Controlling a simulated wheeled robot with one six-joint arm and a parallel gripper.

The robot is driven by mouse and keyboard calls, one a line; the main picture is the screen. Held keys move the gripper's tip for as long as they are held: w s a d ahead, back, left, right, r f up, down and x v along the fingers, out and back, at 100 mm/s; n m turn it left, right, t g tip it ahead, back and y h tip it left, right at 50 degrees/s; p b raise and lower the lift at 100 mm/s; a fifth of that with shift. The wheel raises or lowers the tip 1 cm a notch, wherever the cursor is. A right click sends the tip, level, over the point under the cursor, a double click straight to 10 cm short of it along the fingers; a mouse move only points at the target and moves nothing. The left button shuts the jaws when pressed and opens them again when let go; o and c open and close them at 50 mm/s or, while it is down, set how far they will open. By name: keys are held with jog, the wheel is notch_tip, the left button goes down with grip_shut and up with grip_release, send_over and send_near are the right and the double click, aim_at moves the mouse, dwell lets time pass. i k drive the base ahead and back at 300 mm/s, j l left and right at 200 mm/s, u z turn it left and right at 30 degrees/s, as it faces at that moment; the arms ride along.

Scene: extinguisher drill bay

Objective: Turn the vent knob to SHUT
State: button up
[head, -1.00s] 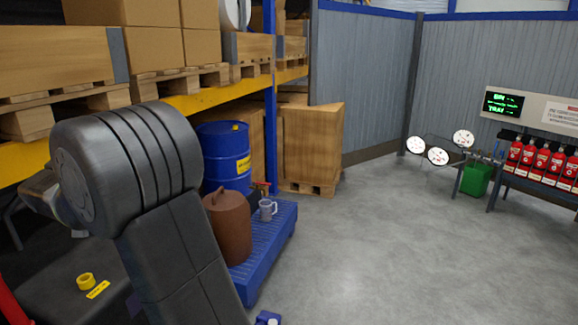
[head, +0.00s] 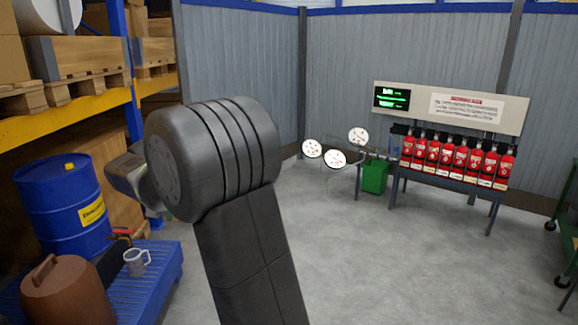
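I cannot make out a vent knob or a SHUT mark in the head view. A blue drum (head: 62,205) with a small yellow cap on top and a yellow label stands at the left. The cap is too small to tell whether it is a knob. My own dark arm fills the middle of the view and hides part of the wall and floor behind it. My gripper does not show; only arm links are visible.
A blue spill pallet (head: 160,285) holds a grey mug (head: 136,262) and a brown lidded container (head: 66,292). The grey floor between is clear.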

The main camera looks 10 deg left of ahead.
aim_at(67, 165)
jog(key=i+j+u, duration=0.15)
jog(key=i+u, duration=0.25)
jog(key=i, duration=0.25)
jog(key=i+l+u, duration=0.1)
jog(key=i+u, duration=0.3)
jog(key=i, duration=0.25)
jog(key=i+l+u, duration=0.4)
jog(key=i, duration=0.25)
jog(key=i+j+u, duration=0.2)
jog(key=i, duration=0.35)
jog(key=i+j+u, duration=0.15)
jog(key=i, duration=0.4)
jog(key=i+j+u, duration=0.2)
jog(key=i, duration=0.35)
jog(key=i+j+z, duration=0.2)
jog(key=i, duration=0.2)
